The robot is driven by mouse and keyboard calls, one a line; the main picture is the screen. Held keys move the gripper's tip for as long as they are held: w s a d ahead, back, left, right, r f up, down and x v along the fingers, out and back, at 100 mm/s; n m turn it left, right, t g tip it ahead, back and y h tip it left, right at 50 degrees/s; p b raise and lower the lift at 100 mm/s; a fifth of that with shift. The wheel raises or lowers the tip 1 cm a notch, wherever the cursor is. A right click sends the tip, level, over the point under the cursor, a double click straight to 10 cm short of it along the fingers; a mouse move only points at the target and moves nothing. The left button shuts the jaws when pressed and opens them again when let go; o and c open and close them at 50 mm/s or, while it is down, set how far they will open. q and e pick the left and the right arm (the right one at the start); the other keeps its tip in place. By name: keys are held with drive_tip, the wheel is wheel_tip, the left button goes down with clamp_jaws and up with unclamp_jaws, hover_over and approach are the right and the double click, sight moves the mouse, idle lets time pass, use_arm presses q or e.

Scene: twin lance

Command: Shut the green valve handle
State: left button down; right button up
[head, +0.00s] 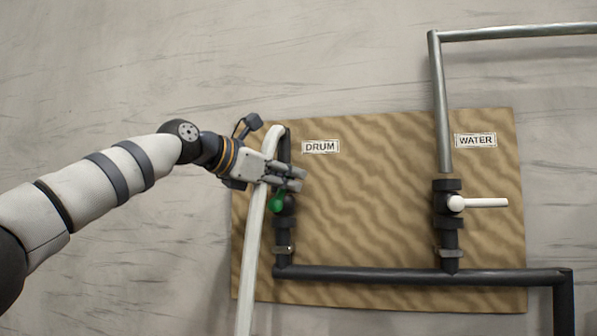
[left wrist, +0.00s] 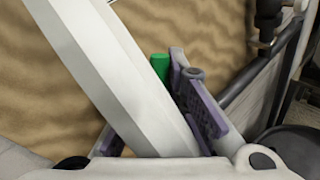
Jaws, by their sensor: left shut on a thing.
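The green valve handle (head: 277,204) is on the black vertical pipe under the DRUM label, at the left of the board. Only its lower part shows in the head view; my left gripper (head: 296,179) covers the rest. In the left wrist view a green end (left wrist: 160,68) of the handle shows against the inner side of one finger of the gripper (left wrist: 158,100). The gripper is closed on the handle; the contact itself is mostly hidden. My right gripper is not in view.
A thick whitish hose (head: 250,250) runs past my left gripper and crosses the left wrist view (left wrist: 110,70), hiding one finger. The white valve handle (head: 485,203) under the WATER label (head: 475,140) lies horizontal. A dark pipe (head: 400,275) runs along the bottom. The board's middle is clear.

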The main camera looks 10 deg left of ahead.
use_arm(q)
drive_tip(key=shift+s+d+f+m+g+y, duration=0.1)
drive_tip(key=shift+d+m+g+y, duration=0.3)
drive_tip(key=shift+d+m, duration=0.25)
drive_tip(key=shift+d+f+m+g+y, duration=0.3)
drive_tip(key=shift+d+f+m+y, duration=0.1)
drive_tip(key=shift+f+m+y, duration=0.65)
drive_tip(key=shift+d+f+m+g+y, duration=0.35)
drive_tip(key=shift+f+m+y, duration=0.4)
drive_tip(key=shift+m+y, duration=0.4)
drive_tip(key=shift+d+f+m+g+y, duration=0.25)
drive_tip(key=shift+d+f+m+y, duration=0.15)
drive_tip(key=shift+f+m+y, duration=0.65)
drive_tip(key=shift+y+p, duration=0.25)
drive_tip(key=shift+p, duration=0.05)
drive_tip(key=c, duration=1.9)
unclamp_jaws()
drive_tip(key=shift+r, duration=0.15)
